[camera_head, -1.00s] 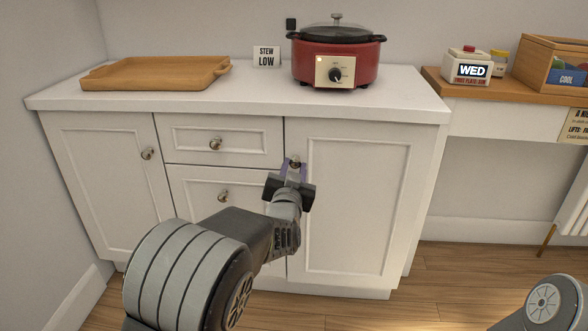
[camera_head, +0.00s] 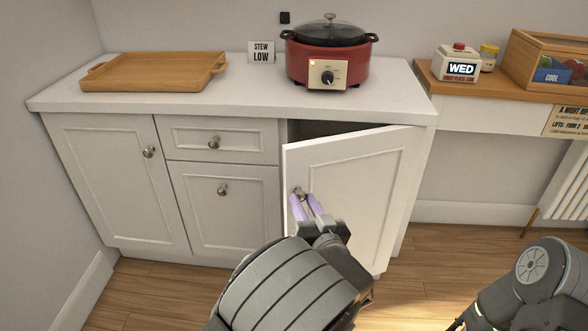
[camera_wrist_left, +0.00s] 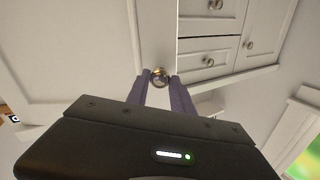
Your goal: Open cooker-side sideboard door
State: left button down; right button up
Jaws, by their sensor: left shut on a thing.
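The cooker-side door (camera_head: 352,178) of the white sideboard (camera_head: 120,115) stands partly open, its left edge swung out toward me and its hinge side at the right. A dark gap shows above it. My left gripper (camera_head: 306,203) is shut on the door's round metal knob (camera_head: 299,192). In the left wrist view the knob (camera_wrist_left: 160,76) sits between the purple fingertips (camera_wrist_left: 160,84). The red cooker (camera_head: 328,55) stands on the worktop above this door. My right arm shows at the lower right, but its gripper is out of view.
The left door (camera_head: 115,180) and two drawers (camera_head: 222,140) are closed. A wooden tray (camera_head: 155,72) and a "STEW LOW" sign (camera_head: 261,52) are on the worktop. A wooden side shelf (camera_head: 480,88) and a radiator (camera_head: 568,190) are at the right. Wooden floor lies in front.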

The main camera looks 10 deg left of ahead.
pick_arm(q)
jog(key=s+d+n+g+y+p, duration=0.2)
jog(key=s+d+n+y, duration=0.1)
jog(key=s+d, duration=0.3)
jog(key=shift+s+d+g+y, duration=0.15)
jog(key=shift+s+g+y, duration=0.15)
jog(key=shift+y, duration=0.1)
pick_arm(e)
jog(key=r, duration=0.2)
jog(key=s+r, duration=0.1)
jog(key=shift+a+r, duration=0.25)
jog(key=shift+a, duration=0.05)
pick_arm(q)
jog(key=c, duration=1.1)
grip_release()
notch_tip(320, 180, up, 10)
jog(key=p, duration=0.4)
pick_arm(e)
jog(key=r, duration=0.2)
jog(key=a+r, duration=0.1)
jog(key=shift+s+r+g, duration=0.25)
jog(key=shift+s+g, duration=0.05)
jog(key=shift+s, duration=0.1)
pick_arm(q)
jog(key=shift+c, duration=0.2)
